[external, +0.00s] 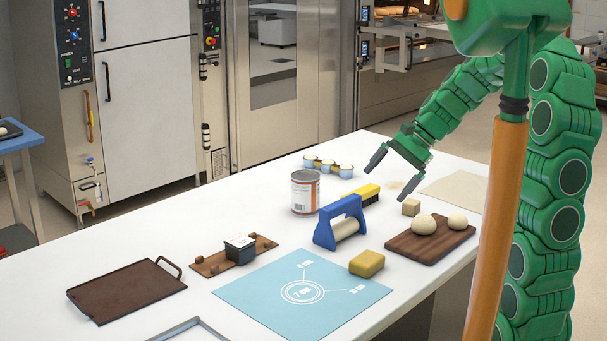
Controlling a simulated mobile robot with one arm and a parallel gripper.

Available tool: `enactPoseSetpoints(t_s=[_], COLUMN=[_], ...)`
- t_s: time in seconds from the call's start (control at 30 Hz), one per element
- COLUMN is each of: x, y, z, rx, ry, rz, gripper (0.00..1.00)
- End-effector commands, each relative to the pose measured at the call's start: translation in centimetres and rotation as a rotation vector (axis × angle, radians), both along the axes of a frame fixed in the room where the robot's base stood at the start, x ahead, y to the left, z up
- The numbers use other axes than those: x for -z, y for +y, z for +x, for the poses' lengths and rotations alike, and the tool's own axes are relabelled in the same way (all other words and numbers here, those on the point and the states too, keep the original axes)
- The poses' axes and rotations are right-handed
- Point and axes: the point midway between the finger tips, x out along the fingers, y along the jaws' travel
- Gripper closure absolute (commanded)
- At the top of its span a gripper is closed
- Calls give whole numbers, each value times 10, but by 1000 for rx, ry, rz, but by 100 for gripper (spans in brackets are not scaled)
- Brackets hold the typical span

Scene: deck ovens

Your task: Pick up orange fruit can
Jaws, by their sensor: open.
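The fruit can (305,191) stands upright on the white table in the external view. It has a silver metal top and an orange and white label. My gripper (384,177) hangs above the table to the right of the can and a little higher in the picture. Its two dark fingers are spread apart, with nothing between them. The gripper and the can are apart.
A blue-handled tool (340,222) stands just in front of the can. A yellow brush (363,193) lies to the can's right, and several small cups (327,166) stand behind it. A wooden board (430,238) with dough balls lies at right. The table's left back is clear.

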Motion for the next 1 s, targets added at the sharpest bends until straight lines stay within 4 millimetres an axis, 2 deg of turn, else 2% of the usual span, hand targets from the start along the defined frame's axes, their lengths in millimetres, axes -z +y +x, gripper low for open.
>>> enactPoseSetpoints(t_s=[0.2,0.5,0.67,1.0], x=[5,18,30,69], y=[34,73,89,111], z=[52,122,161,242], rx=[134,327,432,665], ry=[90,236,317,499], rz=[97,217,275,386], gripper=[0,0,0,0])
